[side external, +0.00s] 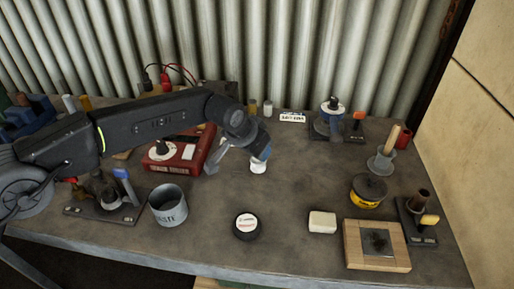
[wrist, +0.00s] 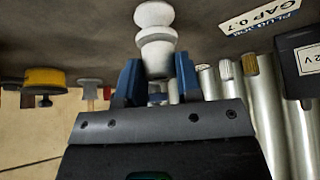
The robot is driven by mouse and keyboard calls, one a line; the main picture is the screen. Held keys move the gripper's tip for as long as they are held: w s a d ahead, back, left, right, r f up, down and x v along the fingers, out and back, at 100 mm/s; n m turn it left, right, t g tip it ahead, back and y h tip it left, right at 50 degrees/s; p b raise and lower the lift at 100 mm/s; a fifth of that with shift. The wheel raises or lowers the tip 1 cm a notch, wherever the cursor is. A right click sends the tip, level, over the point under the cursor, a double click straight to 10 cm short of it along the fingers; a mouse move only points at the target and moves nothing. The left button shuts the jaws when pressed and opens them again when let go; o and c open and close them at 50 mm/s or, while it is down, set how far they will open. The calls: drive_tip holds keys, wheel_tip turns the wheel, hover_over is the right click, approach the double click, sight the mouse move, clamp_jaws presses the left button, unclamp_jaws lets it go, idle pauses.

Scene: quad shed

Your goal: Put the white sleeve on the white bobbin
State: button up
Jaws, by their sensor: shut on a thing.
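My gripper (side external: 260,155) is over the middle of the bench, pointing down. In the wrist view its two blue fingers (wrist: 157,82) are shut on a white piece, which I take to be the white sleeve (wrist: 157,58). A stepped white shape with a narrow neck and a rounded end, possibly the white bobbin (wrist: 153,15), continues in line with it away from the fingers. I cannot tell where one part ends and the other begins. In the side view the white shape (side external: 258,168) shows just below the fingers, near the bench top; contact is unclear.
A red box (side external: 190,158) stands left of my gripper, close to the arm. A grey waste can (side external: 169,206), a black round tin (side external: 246,226) and a white block (side external: 322,222) are in front. A yellow tin (side external: 366,197) is at right. Bare bench surrounds the white shape.

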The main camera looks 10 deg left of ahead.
drive_tip(key=o, duration=0.9)
drive_tip(key=shift+f, duration=0.1)
drive_tip(key=shift+r, duration=0.25)
drive_tip(key=v, duration=1.1)
drive_tip(key=shift+s+a+r, duration=0.2)
drive_tip(key=shift+r, duration=0.1)
